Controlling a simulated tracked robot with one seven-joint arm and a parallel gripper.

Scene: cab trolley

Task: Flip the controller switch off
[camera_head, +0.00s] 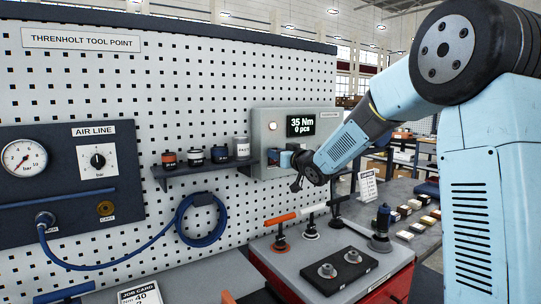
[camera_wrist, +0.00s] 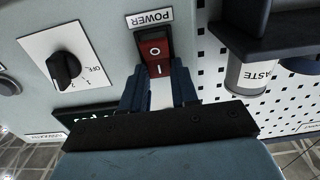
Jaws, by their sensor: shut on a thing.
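The controller (camera_head: 261,136) is a pale grey box on the pegboard. Its display (camera_head: 301,126) is lit and reads 35 Nm, 0 pcs. In the wrist view, its red rocker switch (camera_wrist: 152,48) sits under a POWER label, marked O and I. I cannot tell for sure which side of the rocker is pressed in. My gripper (camera_wrist: 159,72) has its two blue fingers on either side of the switch's I end, closed on it. In the head view, my gripper (camera_head: 286,159) is at the controller's lower front and hides the switch.
A dark knob (camera_wrist: 66,68) with an OFF mark is on the same panel, beside the switch. A shelf (camera_head: 207,170) with several small pots and a PASTE tin (camera_head: 242,148) is left of the controller. Upright tools stand on the red cabinet (camera_head: 283,274) below.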

